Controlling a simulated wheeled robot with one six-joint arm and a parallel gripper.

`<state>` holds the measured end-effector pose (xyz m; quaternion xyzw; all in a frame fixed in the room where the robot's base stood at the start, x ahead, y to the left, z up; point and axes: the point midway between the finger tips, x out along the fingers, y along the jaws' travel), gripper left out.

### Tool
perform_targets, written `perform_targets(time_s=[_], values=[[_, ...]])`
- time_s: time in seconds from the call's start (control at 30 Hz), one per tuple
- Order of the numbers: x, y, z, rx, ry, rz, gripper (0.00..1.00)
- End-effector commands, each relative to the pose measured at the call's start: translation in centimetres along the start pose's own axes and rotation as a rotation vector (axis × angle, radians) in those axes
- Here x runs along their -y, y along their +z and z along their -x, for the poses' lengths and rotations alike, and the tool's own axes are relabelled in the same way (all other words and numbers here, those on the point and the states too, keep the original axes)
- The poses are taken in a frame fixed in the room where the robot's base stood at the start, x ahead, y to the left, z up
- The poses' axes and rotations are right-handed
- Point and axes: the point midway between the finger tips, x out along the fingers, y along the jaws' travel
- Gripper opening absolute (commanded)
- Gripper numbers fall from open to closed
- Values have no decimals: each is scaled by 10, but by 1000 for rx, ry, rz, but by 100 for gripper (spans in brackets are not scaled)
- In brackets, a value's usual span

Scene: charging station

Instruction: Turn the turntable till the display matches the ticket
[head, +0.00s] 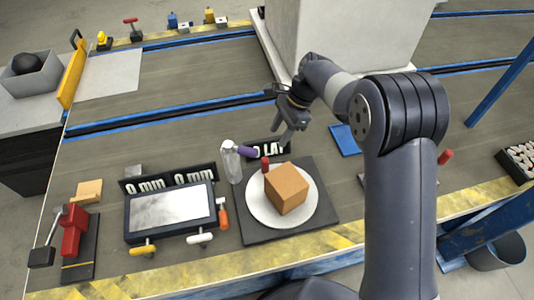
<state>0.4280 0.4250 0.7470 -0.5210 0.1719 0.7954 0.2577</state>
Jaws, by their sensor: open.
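The turntable is a white round disc (262,213) on a dark square base (318,232), near the front edge of the table. A brown box (287,190) sits on the disc. A small red peg (265,164) stands at the disc's back edge. Behind it is a black sign with white letters (268,150), partly covered, reading about "0 LAY". My gripper (286,140) is open and empty, above and behind the disc, apart from the box and peg. I cannot make out a ticket.
A clear bottle (230,162) and a purple-capped item (239,149) stand close left of the turntable. A pale block (340,40) stands behind my arm.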

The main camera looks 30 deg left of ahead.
Motion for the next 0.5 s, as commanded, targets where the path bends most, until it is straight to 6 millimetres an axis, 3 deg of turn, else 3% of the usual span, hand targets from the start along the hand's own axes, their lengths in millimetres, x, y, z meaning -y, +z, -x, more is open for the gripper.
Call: perform_targets(time_s=[0.23,0.5], values=[[-4,2,-12,-18,-5,-4,45],[-4,1,-62,-16,-3,-4,45]])
